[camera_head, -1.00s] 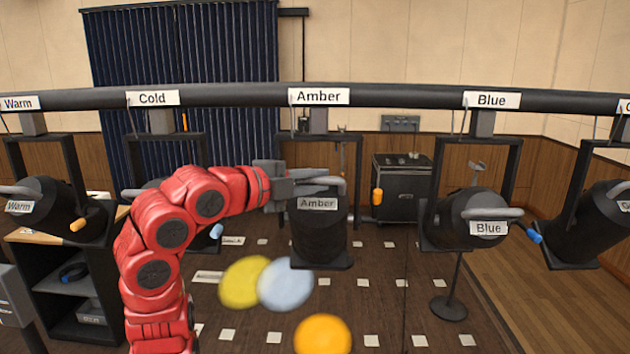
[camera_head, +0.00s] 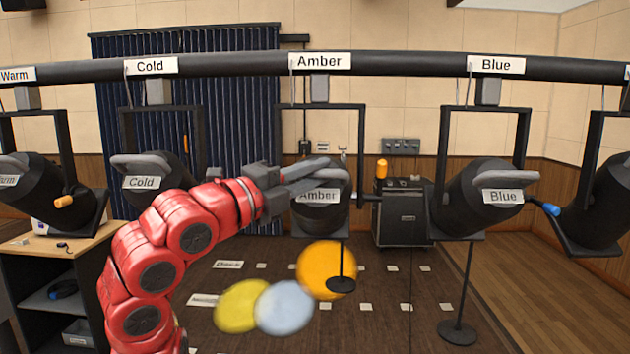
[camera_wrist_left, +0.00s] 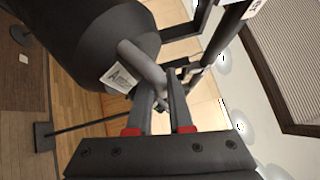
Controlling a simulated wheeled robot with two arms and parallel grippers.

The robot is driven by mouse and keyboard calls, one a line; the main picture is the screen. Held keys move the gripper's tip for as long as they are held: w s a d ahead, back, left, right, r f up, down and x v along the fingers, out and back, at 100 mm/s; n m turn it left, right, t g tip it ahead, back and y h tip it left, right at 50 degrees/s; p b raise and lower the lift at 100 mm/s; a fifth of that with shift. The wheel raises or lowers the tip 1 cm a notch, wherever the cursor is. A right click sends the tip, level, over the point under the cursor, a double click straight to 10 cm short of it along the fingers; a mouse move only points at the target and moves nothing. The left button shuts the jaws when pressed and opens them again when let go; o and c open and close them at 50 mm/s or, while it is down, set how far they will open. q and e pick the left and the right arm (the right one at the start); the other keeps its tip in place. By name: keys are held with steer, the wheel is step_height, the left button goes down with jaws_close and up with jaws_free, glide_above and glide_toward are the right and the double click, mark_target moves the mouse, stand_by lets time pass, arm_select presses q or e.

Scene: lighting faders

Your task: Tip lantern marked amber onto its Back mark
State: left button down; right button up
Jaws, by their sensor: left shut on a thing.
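The amber lantern (camera_head: 322,220) hangs in its yoke under the pipe sign marked Amber (camera_head: 319,62). My left gripper (camera_head: 318,172) is shut on the grey handle at its top; the left wrist view shows the fingers (camera_wrist_left: 163,85) at the handle (camera_wrist_left: 140,62) beside the lantern body (camera_wrist_left: 85,45). The lantern tilts, with its label partly covered by the fingers. Its orange light pool (camera_head: 318,262) lies on the floor, about level with the farther white floor label (camera_head: 228,264). A nearer label (camera_head: 202,300) lies below; their words are too small to read. My right gripper is not in view.
The Cold lantern (camera_head: 150,195) hangs left and the Blue lantern (camera_head: 465,205) right, along the pipe (camera_head: 410,66). Yellow (camera_head: 240,306) and pale blue (camera_head: 285,308) light pools overlap on the floor. A black cabinet (camera_head: 400,220) stands behind.

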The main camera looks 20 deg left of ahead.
arm_select(q)
steer(key=c, duration=0.8)
jaws_free()
steer(key=shift+c, duration=0.2)
steer(key=shift+s+a, duration=0.1)
steer(key=shift+s+a+f, duration=0.1)
steer(key=shift+s+a, duration=0.1)
steer(key=shift+s, duration=0.1)
steer(key=b+v, duration=0.3)
steer(key=v, duration=1.3)
steer(key=shift+s, duration=0.25)
